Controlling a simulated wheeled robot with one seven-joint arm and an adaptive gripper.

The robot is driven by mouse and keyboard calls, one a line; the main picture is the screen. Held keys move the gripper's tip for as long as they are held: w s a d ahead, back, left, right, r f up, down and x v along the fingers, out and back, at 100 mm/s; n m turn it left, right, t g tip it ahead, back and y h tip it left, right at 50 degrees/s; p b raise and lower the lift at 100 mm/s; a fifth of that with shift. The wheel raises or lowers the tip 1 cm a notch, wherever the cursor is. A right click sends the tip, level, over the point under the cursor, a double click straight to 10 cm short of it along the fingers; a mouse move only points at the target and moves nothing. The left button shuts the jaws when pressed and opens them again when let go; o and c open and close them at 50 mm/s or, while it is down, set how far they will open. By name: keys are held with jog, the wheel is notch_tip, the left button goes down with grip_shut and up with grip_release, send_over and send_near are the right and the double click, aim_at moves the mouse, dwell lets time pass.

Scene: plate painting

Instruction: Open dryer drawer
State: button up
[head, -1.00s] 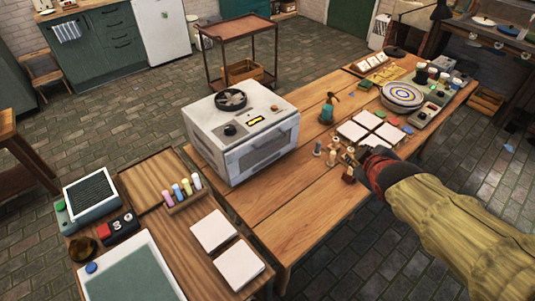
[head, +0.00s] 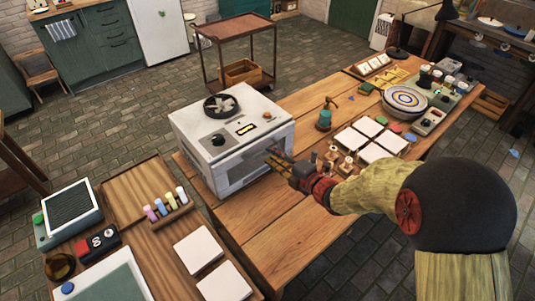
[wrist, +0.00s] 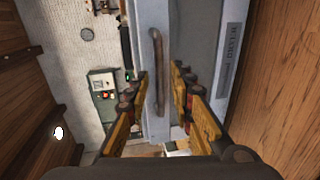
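The dryer (head: 228,140) is a white box with a round fan and a control panel on top, standing on the wooden table. Its front face carries the drawer with a bar handle. In the wrist view the drawer front (wrist: 197,35) bears a "DRYER" label, and the brown handle (wrist: 159,75) runs upright in the picture between my fingers. My gripper (head: 274,156) is at the dryer's front; its fingers (wrist: 160,85) are spread on either side of the handle, with gaps on both sides. The drawer looks shut.
White tiles (head: 366,138), small bottles and a teal spray bottle (head: 324,118) stand on the table right of the dryer. A painted plate (head: 406,98) is farther right. Bare tabletop (head: 262,218) lies in front of the dryer.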

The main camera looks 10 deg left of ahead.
jog(key=shift+b+x, duration=0.35)
jog(key=shift+x, duration=1.4)
jog(key=shift+c, duration=0.6)
grip_shut()
